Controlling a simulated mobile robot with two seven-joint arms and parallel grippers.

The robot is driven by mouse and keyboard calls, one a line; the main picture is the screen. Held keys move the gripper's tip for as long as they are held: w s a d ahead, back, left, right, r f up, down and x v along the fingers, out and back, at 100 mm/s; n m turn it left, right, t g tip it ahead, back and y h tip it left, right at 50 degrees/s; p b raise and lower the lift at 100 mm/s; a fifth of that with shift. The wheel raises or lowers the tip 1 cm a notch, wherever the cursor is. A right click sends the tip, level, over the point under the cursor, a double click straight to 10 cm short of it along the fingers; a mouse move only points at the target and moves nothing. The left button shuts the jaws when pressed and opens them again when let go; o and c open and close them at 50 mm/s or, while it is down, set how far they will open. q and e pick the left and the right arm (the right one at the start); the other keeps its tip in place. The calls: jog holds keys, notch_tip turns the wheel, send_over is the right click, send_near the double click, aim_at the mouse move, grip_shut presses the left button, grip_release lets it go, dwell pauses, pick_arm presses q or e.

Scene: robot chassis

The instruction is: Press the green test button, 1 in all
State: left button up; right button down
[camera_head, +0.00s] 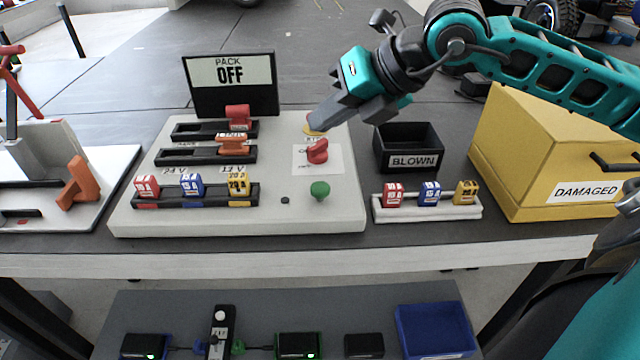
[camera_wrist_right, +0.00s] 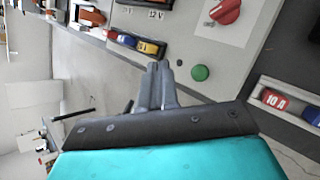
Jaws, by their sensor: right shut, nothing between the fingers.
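The green test button (camera_head: 319,190) is a round knob near the front right of the light grey panel (camera_head: 340,218). It also shows in the right wrist view (camera_wrist_right: 200,73), to the right of the fingertips and apart from them. My right gripper (camera_head: 314,124) is shut and empty. My left gripper is not in view.
The panel carries a display reading PACK OFF (camera_head: 230,72) and a row of red, blue and yellow fuses (camera_head: 191,185). To the right are a black BLOWN bin (camera_head: 410,135), a spare fuse holder (camera_head: 425,212) and a yellow DAMAGED box (camera_head: 510,150).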

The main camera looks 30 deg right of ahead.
aim_at(326, 186)
notch_tip(326, 186, down, 9)
jog(key=b, duration=0.7)
jog(key=shift+r, duration=0.15)
dwell(1.4)
jog(key=shift+b, duration=0.3)
jog(key=shift+f+b, duration=0.45)
jog(key=shift+b, duration=0.05)
